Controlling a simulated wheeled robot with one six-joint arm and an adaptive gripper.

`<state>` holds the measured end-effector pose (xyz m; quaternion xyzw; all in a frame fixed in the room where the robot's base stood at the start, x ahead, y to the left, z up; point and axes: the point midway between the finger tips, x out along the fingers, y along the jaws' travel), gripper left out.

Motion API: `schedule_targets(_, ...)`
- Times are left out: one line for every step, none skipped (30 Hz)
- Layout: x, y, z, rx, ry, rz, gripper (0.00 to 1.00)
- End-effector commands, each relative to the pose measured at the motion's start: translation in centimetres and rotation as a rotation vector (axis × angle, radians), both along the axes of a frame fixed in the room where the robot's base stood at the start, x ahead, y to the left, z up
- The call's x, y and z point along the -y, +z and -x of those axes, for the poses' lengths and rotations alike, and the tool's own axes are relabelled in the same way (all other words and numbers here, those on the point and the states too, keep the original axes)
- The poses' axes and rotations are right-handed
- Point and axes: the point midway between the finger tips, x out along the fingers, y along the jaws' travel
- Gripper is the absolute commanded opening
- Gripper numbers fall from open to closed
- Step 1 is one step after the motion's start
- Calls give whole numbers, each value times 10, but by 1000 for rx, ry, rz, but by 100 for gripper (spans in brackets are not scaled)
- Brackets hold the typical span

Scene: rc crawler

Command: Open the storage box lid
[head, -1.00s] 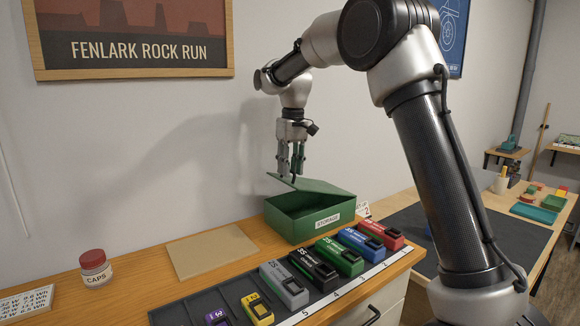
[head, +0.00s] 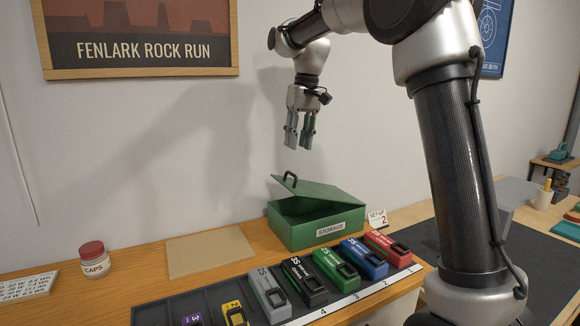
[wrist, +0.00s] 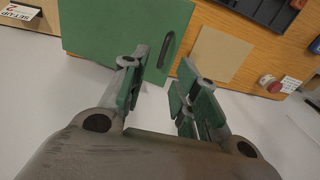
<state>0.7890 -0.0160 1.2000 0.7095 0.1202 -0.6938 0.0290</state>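The green storage box (head: 295,234) stands on the wooden bench, its STORAGE label facing forward. Its green lid (head: 325,196) is ajar, tilted up at its left end, where the dark handle (head: 290,180) stands. A dark gap shows under the lid; the box's contents are hidden. My gripper (head: 299,143) hangs above the lid's left end, fingers apart and empty, clear of the handle. In the wrist view, the lid (wrist: 105,30) and handle (wrist: 166,50) lie beyond my open fingers (wrist: 160,95).
A row of battery packs (head: 305,281) in a dark rack stands in front of the box. A set-up card (head: 377,218) is close on its right. A tan board (head: 209,251) and a caps jar (head: 94,260) lie left. Bare wall is behind.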

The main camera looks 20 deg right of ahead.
Motion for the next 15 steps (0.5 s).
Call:
schedule_targets(-1,0,2,-10,-4,-2,30)
schedule_targets(-1,0,3,-15,-5,-3,30)
schedule_targets(-1,-1,6,-25,-10,-4,30)
schedule_targets(-2,-1,7,-30,-12,-5,30)
schedule_targets(-2,-3,8,-34,-15,-6,30)
schedule_targets(-2,-5,9,-38,-16,-5,30)
schedule_targets(-3,-8,9,-39,-18,-5,30)
schedule_targets(-3,-12,9,-40,-18,-4,30)
schedule_targets(-4,-18,9,-41,-18,-4,30)
schedule_targets(-5,-23,9,-40,-18,-4,30)
schedule_targets(-5,-28,10,-41,-18,-4,30)
schedule_targets(-6,-35,10,-40,-18,-4,30)
schedule_targets(-7,-40,10,-41,-18,-4,30)
schedule_targets(-8,-46,10,-40,-18,-4,30)
schedule_targets(-8,-52,10,-40,-18,-3,30)
